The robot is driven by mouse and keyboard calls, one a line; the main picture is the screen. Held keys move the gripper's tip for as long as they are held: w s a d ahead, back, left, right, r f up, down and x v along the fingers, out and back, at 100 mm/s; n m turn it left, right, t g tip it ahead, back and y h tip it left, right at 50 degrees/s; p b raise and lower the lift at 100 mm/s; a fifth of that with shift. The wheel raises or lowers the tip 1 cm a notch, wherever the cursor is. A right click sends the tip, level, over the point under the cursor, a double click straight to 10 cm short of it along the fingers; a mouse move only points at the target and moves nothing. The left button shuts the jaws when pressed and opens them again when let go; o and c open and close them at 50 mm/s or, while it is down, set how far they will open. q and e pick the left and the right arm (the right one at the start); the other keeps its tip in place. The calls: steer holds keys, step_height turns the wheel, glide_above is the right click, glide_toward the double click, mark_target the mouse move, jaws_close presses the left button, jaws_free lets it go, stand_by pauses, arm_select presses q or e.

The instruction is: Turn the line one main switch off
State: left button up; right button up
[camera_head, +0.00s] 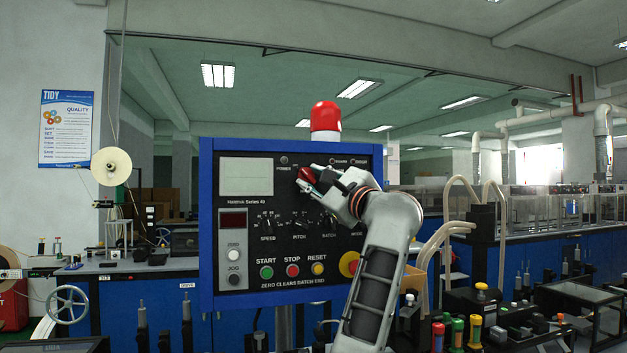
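The control panel (211,290) has a blue frame and a black face and stands in the middle of the head view. A red rotary switch (306,174) sits near the top of its face, right of the POWER lamp.
Speed and pitch knobs (267,225) sit below the switch. Green start (266,272), red stop (292,271) and yellow reset (318,269) buttons are lower down. A red beacon (325,117) tops the panel. Bottles and hoses crowd the bench at right.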

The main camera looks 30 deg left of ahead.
arm_select(q)
steer(key=v, duration=1.2)
stand_by(0.5)
